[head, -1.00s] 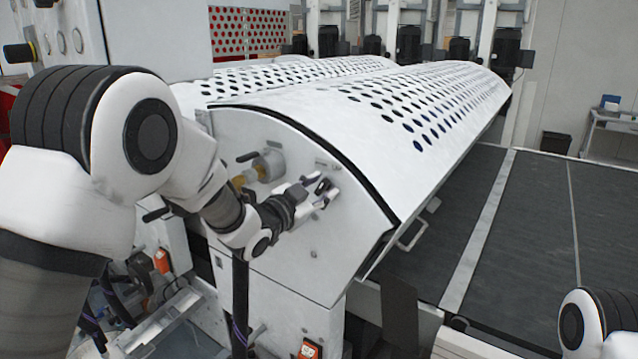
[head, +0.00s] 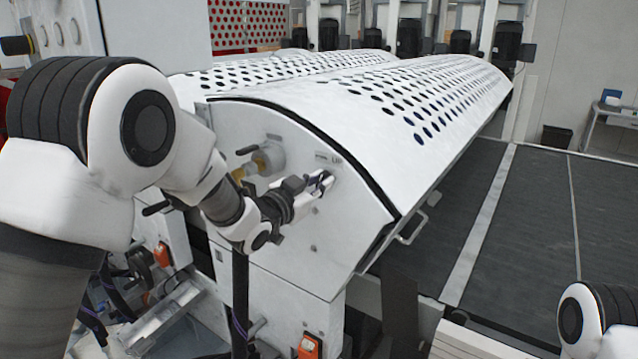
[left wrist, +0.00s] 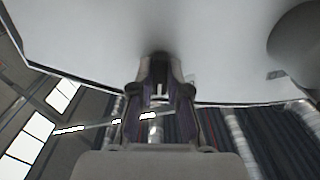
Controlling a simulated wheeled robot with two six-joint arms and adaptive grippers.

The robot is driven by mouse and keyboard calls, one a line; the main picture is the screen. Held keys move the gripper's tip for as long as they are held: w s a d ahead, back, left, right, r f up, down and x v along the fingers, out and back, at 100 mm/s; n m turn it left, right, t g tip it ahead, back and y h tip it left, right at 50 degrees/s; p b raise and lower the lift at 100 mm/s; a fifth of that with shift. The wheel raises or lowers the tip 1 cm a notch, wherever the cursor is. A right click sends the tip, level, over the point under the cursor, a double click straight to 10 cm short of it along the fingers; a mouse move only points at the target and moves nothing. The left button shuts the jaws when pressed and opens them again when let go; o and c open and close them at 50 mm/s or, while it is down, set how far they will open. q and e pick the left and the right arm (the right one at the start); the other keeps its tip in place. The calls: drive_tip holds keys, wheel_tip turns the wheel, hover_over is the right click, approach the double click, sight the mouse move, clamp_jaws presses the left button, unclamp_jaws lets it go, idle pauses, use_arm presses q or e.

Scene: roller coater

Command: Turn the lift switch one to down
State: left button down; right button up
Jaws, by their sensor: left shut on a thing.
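The lift switch one (left wrist: 160,54) is a small dark knob on the white side panel (head: 312,262) of the roller coater. My left gripper (head: 322,183) is at this panel with its fingers closed around the knob, which they mostly hide in the head view. A small label (head: 336,161) sits just above the knob, too small to read surely. In the left wrist view my gripper (left wrist: 160,88) points at the panel, with its fingers close together at the dark knob. My right gripper is out of view; only part of my right arm shows at the lower right.
A yellow and silver fitting (head: 265,160) with a dark handle juts from the panel left of my gripper. The perforated white cover (head: 420,95) curves above. A metal handle (head: 412,228) is on the panel's right edge. A dark conveyor (head: 520,220) lies to the right.

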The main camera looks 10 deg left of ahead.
use_arm(q)
drive_tip(key=n, duration=0.4)
drive_tip(key=shift+r, duration=0.15)
drive_tip(key=n+p, duration=0.1)
drive_tip(key=n, duration=0.4)
drive_tip(key=shift+n, duration=0.4)
drive_tip(key=shift+r, duration=0.1)
drive_tip(key=c, duration=1.1)
unclamp_jaws()
drive_tip(key=shift+c, duration=0.2)
drive_tip(key=shift+a, duration=0.1)
